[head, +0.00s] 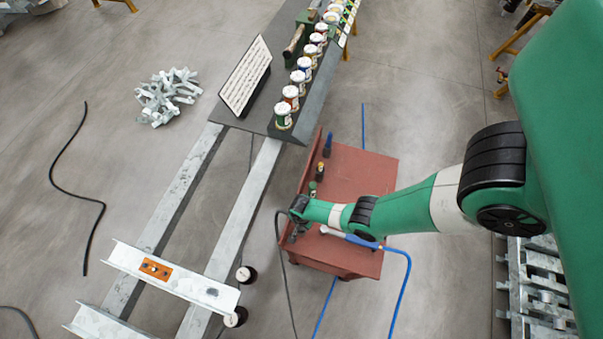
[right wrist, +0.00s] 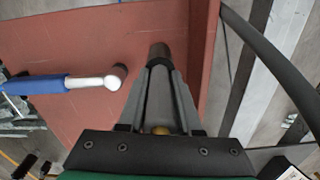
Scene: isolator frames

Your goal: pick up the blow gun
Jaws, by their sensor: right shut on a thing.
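My right gripper (head: 299,212) is low over the left part of the red cart top. In the right wrist view its two fingers (right wrist: 160,72) are shut on a slim grey tool that I take for the blow gun (right wrist: 159,95). Its dark round end (right wrist: 159,50) shows past the fingertips, and a brass-coloured bit shows near the palm. The fingers hide much of it, and in the head view I cannot make it out clearly. My left gripper is not in view.
A blue-handled tool with a silver head (right wrist: 70,84) lies beside the gripper on the red cart (head: 365,165); its blue hose (head: 407,285) runs to the floor. A black hose (head: 283,255) hangs at the cart's left. Bottles (head: 326,145) stand farther back. Steel rails (head: 235,205) lie left.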

